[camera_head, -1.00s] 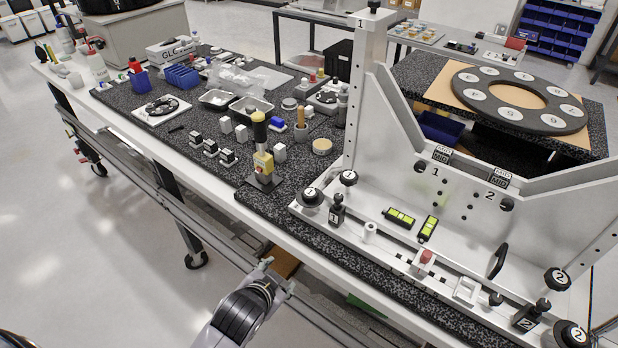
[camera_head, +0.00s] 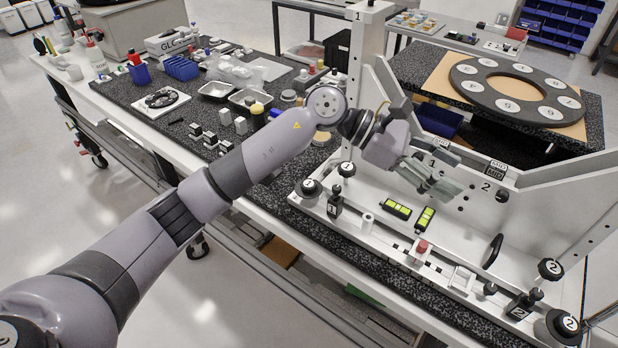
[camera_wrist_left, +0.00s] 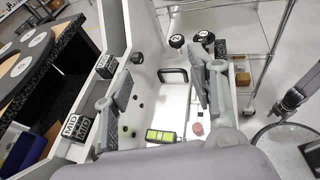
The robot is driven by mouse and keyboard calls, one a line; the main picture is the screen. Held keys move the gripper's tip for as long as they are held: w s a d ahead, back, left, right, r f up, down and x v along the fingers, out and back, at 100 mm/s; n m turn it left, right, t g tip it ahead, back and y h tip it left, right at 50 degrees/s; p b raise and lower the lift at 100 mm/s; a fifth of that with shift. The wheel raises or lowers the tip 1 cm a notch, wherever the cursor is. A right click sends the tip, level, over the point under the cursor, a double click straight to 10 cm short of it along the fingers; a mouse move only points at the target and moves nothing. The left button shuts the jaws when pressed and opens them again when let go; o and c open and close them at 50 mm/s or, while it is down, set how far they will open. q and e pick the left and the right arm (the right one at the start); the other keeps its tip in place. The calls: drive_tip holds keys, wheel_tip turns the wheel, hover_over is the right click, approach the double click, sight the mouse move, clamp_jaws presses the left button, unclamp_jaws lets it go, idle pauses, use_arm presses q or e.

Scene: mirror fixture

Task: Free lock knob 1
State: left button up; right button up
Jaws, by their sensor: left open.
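The white mirror fixture (camera_head: 575,212) stands on the bench at the right in the head view. Two round black knobs labelled 1 sit at its left end: a larger one (camera_head: 311,188) at the front and a smaller one (camera_head: 346,169) behind it. A black clamp (camera_head: 335,203) labelled 1 stands beside them. I cannot tell which knob is the lock knob. My left gripper (camera_head: 440,186) is open and empty, right of these knobs, over the fixture by the plate mark 1. Its spread fingers (camera_wrist_left: 160,82) show in the left wrist view. My right gripper is not in view.
Two green levels (camera_head: 397,209) and a red button (camera_head: 422,246) lie on the fixture base, with a black handle (camera_head: 492,251) further right. Knobs labelled 2 (camera_head: 551,268) stand at the right end. Several small objects crowd the dark mat (camera_head: 150,140) at left.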

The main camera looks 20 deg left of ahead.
use_arm(q)
drive_tip(key=w+a+f+m+y, duration=0.1)
drive_tip(key=w+a+f+y, duration=0.1)
drive_tip(key=a+y, duration=0.25)
drive_tip(key=w+a+f+m+y, duration=0.1)
drive_tip(key=w+a+m+y, duration=0.15)
drive_tip(key=a, duration=0.35)
drive_tip(key=y, duration=0.7)
approach(308, 183)
drive_tip(key=shift+n, duration=0.35)
wheel_tip(308, 183, down, 8)
drive_tip(key=p, duration=0.4)
drive_tip(key=shift+s+d+f, duration=0.15)
drive_tip(key=shift+d+f, duration=0.05)
drive_tip(key=shift+f, duration=0.05)
drive_tip(key=shift+c, duration=0.2)
drive_tip(key=shift+c, duration=0.7)
drive_tip(key=c, duration=1)
